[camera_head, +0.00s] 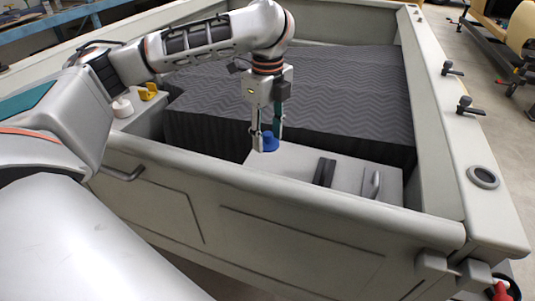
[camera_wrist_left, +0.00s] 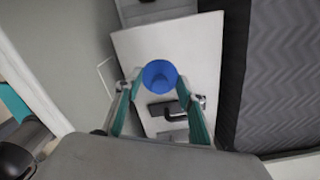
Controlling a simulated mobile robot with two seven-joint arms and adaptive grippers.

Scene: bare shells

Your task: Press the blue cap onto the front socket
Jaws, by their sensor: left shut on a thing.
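The blue cap (camera_head: 269,142) is a small round piece held at the tips of my left gripper (camera_head: 266,136). In the left wrist view, the blue cap (camera_wrist_left: 160,73) sits between the two teal fingers of the left gripper (camera_wrist_left: 160,88), which is shut on it. The cap is over the white box top (camera_head: 295,165), near its far left edge. I cannot tell whether it touches the top. No front socket can be made out; the cap and fingers hide the surface directly below. My right gripper is not in view.
A dark slotted block (camera_head: 324,172) and a grey handle (camera_head: 372,184) sit on the box top, right of the cap. A dark ribbed cover (camera_head: 330,90) lies behind. The pale front wall (camera_head: 280,200) stands nearer me. A yellow piece (camera_head: 149,91) and white cylinder (camera_head: 122,107) stand left.

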